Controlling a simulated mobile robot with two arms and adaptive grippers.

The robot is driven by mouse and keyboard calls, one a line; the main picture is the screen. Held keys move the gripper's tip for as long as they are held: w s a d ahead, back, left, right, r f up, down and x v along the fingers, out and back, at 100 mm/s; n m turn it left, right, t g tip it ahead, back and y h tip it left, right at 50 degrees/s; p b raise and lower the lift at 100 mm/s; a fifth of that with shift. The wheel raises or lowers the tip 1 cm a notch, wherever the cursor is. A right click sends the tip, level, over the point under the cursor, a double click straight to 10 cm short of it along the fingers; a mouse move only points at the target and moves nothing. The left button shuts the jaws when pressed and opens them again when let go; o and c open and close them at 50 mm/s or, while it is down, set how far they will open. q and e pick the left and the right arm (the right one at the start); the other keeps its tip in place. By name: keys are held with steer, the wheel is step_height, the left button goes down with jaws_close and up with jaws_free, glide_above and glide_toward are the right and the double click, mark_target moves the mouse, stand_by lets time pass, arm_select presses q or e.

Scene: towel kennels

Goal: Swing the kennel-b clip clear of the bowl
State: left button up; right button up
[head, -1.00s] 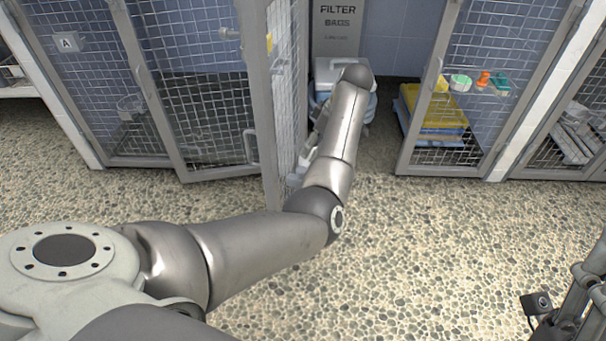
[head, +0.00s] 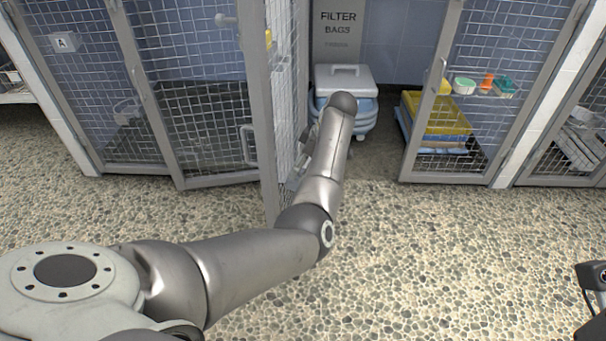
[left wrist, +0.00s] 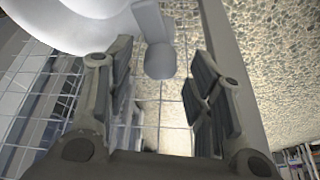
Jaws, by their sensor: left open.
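A pale grey tab with a rounded end, which looks like the clip (left wrist: 160,48), shows in the left wrist view. A large white rounded thing, likely the bowl (left wrist: 85,22), fills the upper left there, close beside the clip. My left gripper (left wrist: 158,72) is open, with the clip's end between or just beyond its fingertips; I cannot tell if they touch. In the head view my left gripper (head: 306,150) is beside the open mesh door (head: 288,85), partly hidden by my forearm. Clip and bowl cannot be made out there. My right gripper's fingers are not in view.
A kennel marked A (head: 62,42) is at the left. A lidded white-and-blue bin (head: 345,85) stands behind my left arm. A shelf with small containers (head: 480,87) and yellow and blue stacked items (head: 435,115) are at the right. The pebbled floor (head: 430,260) is clear.

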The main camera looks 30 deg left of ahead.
arm_select(q)
steer(key=shift+a+f, duration=0.2)
steer(key=shift+f, duration=0.25)
steer(key=c, duration=1)
steer(key=shift+s, duration=0.1)
